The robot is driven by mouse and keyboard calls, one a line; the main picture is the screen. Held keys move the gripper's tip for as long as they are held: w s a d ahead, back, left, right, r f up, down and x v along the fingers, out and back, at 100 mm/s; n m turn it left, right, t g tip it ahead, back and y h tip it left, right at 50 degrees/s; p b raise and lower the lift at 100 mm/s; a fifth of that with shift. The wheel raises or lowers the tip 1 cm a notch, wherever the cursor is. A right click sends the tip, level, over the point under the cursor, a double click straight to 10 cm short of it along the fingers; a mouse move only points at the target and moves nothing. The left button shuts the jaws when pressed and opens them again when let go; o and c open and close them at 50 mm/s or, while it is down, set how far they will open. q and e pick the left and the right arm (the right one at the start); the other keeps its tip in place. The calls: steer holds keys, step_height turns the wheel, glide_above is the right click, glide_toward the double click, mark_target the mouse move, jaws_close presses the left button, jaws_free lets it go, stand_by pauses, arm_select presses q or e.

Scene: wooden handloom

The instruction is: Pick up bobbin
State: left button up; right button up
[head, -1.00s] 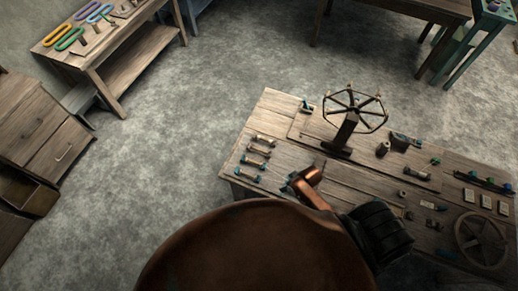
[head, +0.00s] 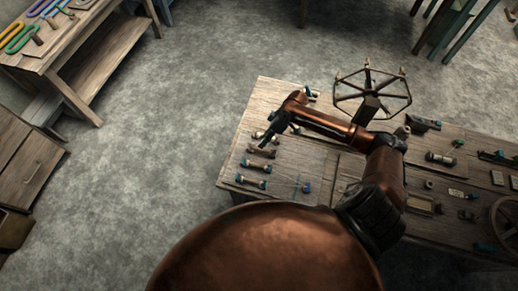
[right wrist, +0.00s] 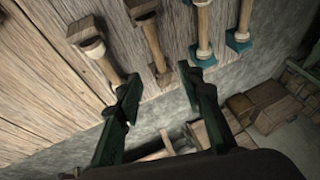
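Several bobbins with wooden shafts and end caps lie in a row at the left end of the workbench; one is the bobbin (head: 256,166) in the middle of the row. My right gripper (head: 280,136) is over the far end of this row and partly hides the far bobbins. In the right wrist view my right gripper (right wrist: 162,78) is open, its two dark green fingers apart and empty. The near end of a brown-capped bobbin (right wrist: 150,40) shows just beyond the gap between the fingertips. Another brown-capped bobbin (right wrist: 101,58) lies left of it, and teal-capped bobbins (right wrist: 203,32) lie right. My left gripper is not in view.
The workbench (head: 235,180) also holds a wheel-like winder (head: 372,92) behind my right arm, a small blue piece (head: 307,187) and several small parts at right. Open floor lies left of the bench. Another table (head: 85,60) stands at upper left.

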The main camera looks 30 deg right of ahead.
steer(key=shift+a+f, duration=0.2)
steer(key=shift+f, duration=0.5)
steer(key=b+x, duration=0.1)
steer(key=x, duration=0.3)
steer(key=shift+s+f+b, duration=0.15)
steer(key=shift+f+b, duration=0.15)
steer(key=shift+b, duration=0.05)
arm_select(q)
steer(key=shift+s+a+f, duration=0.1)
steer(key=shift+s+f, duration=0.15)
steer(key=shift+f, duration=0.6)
arm_select(e)
steer(key=c, duration=0.8)
steer(key=shift+r, duration=0.1)
steer(key=shift+c, duration=0.2)
